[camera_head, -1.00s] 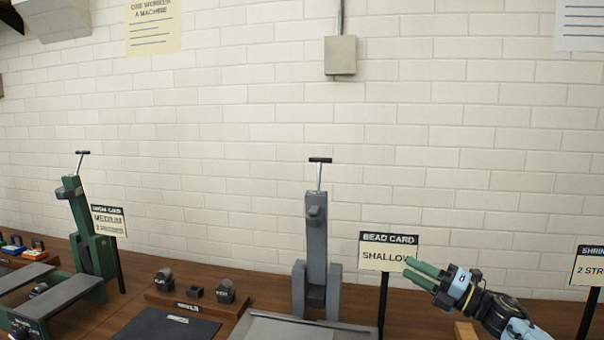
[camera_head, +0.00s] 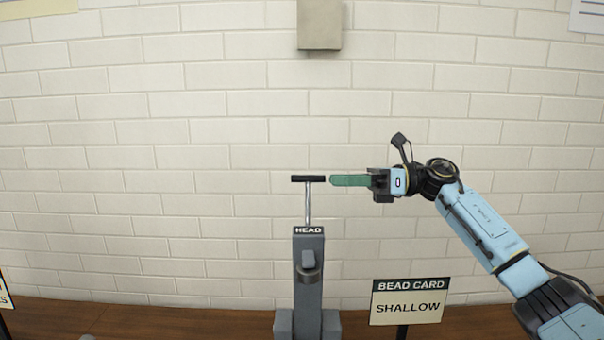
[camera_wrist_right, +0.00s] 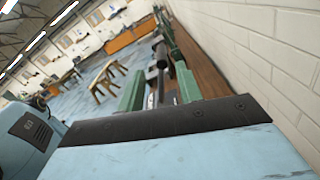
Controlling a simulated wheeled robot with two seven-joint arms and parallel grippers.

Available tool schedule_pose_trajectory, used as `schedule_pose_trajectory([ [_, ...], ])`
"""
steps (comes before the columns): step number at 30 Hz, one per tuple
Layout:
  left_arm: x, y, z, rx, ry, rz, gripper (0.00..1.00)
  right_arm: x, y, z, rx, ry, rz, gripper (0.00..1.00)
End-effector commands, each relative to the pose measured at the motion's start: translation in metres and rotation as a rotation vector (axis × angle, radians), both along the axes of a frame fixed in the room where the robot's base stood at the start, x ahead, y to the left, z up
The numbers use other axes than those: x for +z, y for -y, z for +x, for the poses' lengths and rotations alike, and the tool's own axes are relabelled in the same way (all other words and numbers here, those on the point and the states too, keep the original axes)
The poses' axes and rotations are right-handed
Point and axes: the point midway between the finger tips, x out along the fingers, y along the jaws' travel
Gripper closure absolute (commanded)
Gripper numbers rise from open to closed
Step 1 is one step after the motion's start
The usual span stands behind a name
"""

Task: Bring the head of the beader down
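The beader (camera_head: 308,262) is a grey upright machine with a label reading HEAD, standing on the bench in front of the wall. A thin metal rod rises from its top to a black T-handle (camera_head: 308,179). My right gripper (camera_head: 332,181) points left, level with the T-handle, its green fingertips just right of the bar's end. In the right wrist view the two green fingers (camera_wrist_right: 160,88) are apart, and the dark handle (camera_wrist_right: 161,55) shows in line with the gap between them. I cannot tell whether they touch it. My left gripper is not in view.
A BEAD CARD sign (camera_head: 409,302) reading SHALLOW stands right of the beader, below my right arm. A grey box (camera_head: 320,25) is on the wall above the handle. The space around the T-handle is clear.

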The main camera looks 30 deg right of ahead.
Motion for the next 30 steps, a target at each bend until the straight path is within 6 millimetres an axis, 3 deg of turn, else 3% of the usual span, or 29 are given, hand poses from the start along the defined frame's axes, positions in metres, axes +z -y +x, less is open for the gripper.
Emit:
schedule_pose_trajectory([
  [3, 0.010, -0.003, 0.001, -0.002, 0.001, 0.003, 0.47, 0.004, -0.024, 0.014, 0.004, 0.000, 0.005, 0.65],
  [10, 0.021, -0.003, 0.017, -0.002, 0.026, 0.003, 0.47, 0.002, -0.056, 0.034, 0.001, -0.001, 0.004, 0.65],
  [16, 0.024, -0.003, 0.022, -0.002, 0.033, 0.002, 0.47, 0.001, -0.068, 0.042, -0.001, -0.002, 0.003, 0.65],
  [24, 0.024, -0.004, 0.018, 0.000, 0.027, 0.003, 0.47, 0.000, -0.069, 0.043, -0.001, -0.002, 0.003, 0.65],
  [30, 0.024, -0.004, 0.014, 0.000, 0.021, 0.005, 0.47, 0.000, -0.069, 0.042, -0.001, -0.002, 0.003, 0.88],
])
